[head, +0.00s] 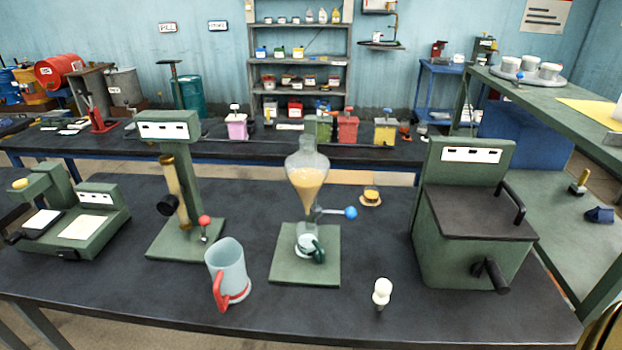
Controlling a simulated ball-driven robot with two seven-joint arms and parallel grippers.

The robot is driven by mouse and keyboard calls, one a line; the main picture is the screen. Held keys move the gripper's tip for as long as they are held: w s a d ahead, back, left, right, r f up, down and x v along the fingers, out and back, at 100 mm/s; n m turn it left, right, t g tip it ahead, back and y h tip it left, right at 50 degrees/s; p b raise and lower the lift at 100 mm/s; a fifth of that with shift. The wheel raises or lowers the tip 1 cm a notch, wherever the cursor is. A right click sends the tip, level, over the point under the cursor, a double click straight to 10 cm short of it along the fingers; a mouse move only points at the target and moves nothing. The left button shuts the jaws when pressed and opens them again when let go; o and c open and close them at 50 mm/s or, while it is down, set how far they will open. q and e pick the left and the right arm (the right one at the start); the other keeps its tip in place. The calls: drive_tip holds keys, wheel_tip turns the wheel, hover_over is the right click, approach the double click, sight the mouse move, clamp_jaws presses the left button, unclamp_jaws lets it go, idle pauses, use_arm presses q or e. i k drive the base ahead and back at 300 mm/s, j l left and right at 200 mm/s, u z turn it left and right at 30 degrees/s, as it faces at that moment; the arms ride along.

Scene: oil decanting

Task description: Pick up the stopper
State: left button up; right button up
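The stopper (381,291) appears to be the small cream knob with a narrow dark lower end. It stands on the front part of the dark bench, right of the middle. The glass separating funnel (306,178) is on a green stand (287,268) and holds cloudy amber liquid. Its tap has a blue knob (351,213). A small vessel with a dark green handle (308,244) sits under the funnel.
A clear jug with a red handle (228,272) stands left of the stand. A green machine with a dark lid (474,212) stands to the right. A green column device (180,200) and a low green device (75,222) are at left. The bench around the stopper is clear.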

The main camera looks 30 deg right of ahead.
sight(383, 288)
drive_tip(key=z, duration=1.5)
